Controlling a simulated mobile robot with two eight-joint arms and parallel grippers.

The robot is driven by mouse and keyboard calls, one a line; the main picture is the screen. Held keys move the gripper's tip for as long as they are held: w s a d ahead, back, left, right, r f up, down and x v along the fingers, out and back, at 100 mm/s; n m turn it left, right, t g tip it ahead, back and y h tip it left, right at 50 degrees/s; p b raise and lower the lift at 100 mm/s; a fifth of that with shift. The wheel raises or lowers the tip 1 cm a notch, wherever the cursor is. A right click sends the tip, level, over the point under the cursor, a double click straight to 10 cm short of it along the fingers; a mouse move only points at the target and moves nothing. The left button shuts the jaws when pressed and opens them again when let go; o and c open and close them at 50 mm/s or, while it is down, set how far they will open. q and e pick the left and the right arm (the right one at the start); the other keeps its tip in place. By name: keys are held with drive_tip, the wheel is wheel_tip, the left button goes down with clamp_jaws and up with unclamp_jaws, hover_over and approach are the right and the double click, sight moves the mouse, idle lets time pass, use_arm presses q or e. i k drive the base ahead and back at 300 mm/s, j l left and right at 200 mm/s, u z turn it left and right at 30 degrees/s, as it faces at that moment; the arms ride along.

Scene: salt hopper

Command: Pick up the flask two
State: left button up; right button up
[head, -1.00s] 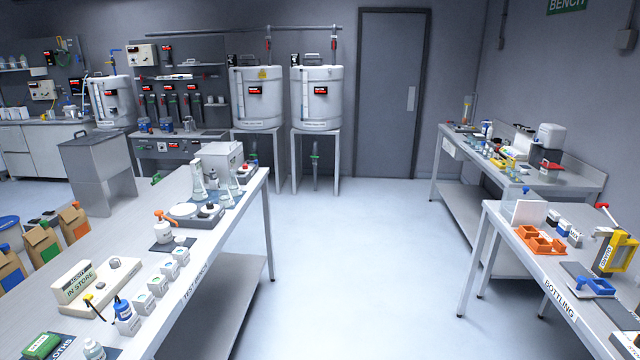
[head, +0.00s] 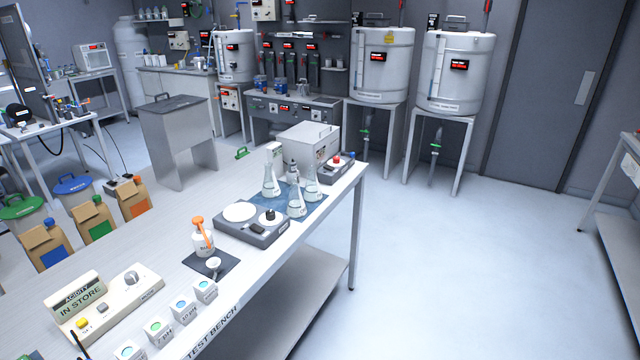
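Several clear glass flasks stand upright on a blue mat (head: 318,213) at the far end of the test bench. One flask (head: 269,181) is at the left, another flask (head: 296,204) is at the front, and a third flask (head: 311,184) is at the right. A small dark-topped bottle (head: 292,171) stands among them. Any numbers on the flasks are too small to read, so I cannot tell which is flask two. Neither of my grippers is in view.
An orange-topped bottle (head: 203,240) and several small labelled cubes (head: 182,309) are nearer. The floor right of the test bench (head: 150,243) is clear.

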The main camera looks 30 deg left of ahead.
sight(312, 191)
drive_tip(key=i+u, duration=0.3)
drive_tip(key=i, duration=0.15)
drive_tip(key=i+l+u, duration=0.45)
drive_tip(key=i+u, duration=0.15)
drive_tip(key=i, duration=0.2)
drive_tip(key=i+l+u, duration=0.1)
drive_tip(key=i+u, duration=0.15)
drive_tip(key=u, duration=0.15)
drive_tip(key=i+l+u, duration=0.2)
drive_tip(key=u, duration=0.2)
drive_tip(key=i+l+u, duration=0.25)
drive_tip(key=u, duration=0.15)
drive_tip(key=i+l+u, duration=0.4)
drive_tip(key=k+l, duration=0.1)
